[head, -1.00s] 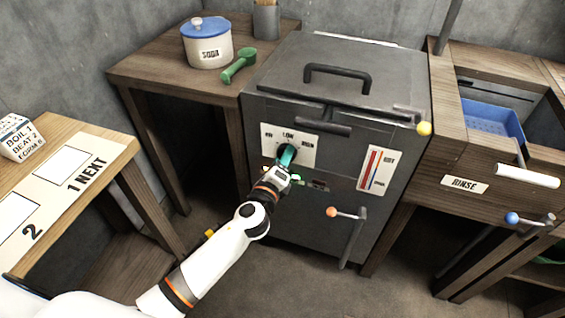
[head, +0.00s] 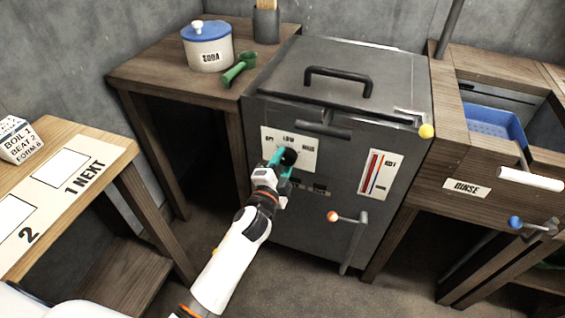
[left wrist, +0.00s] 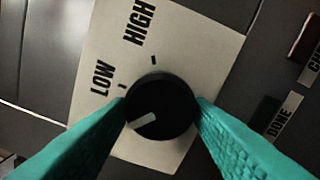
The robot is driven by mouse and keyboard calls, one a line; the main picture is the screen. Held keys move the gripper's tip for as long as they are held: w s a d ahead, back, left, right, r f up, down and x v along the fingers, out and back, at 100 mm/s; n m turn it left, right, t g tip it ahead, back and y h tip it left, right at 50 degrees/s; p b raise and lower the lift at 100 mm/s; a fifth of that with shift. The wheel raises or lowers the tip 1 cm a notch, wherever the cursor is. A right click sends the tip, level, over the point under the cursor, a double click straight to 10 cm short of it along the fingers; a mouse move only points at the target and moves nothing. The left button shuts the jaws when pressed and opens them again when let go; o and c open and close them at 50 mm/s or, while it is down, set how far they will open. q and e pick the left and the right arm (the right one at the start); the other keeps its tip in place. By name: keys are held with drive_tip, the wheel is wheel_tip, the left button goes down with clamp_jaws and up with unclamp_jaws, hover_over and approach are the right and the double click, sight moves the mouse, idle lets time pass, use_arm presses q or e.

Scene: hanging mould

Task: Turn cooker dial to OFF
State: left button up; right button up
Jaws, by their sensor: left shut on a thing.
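The cooker (head: 345,100) is a dark grey box with a white dial plate (head: 305,163) marked OFF, LOW and HIGH from left to right. The black dial (head: 289,156) sits on it. My left gripper (head: 281,157) has teal fingers on either side of the dial and is shut on it. In the left wrist view the dial (left wrist: 165,103) has a white pointer mark aimed down-left. The mark lies past the LOW tick, on the side away from HIGH. The OFF label is out of sight there, behind a finger. My right gripper is not in view.
A black lid handle (head: 338,78) is above. A side table (head: 150,70) holds a soda pot (head: 207,47) and green scoop (head: 239,69).

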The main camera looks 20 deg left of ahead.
use_arm(q)
drive_tip(key=shift+n, duration=1)
drive_tip(key=shift+f+n, duration=0.1)
drive_tip(key=shift+n, duration=0.2)
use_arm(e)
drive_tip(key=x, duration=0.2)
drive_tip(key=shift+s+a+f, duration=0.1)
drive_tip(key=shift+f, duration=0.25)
use_arm(q)
drive_tip(key=o, duration=1)
drive_tip(key=shift+s+p, duration=0.1)
drive_tip(key=shift+p, duration=0.2)
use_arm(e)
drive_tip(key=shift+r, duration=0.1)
use_arm(q)
drive_tip(key=shift+s, duration=0.35)
drive_tip(key=s+p, duration=0.1)
drive_tip(key=s, duration=1)
drive_tip(key=shift+a, duration=0.2)
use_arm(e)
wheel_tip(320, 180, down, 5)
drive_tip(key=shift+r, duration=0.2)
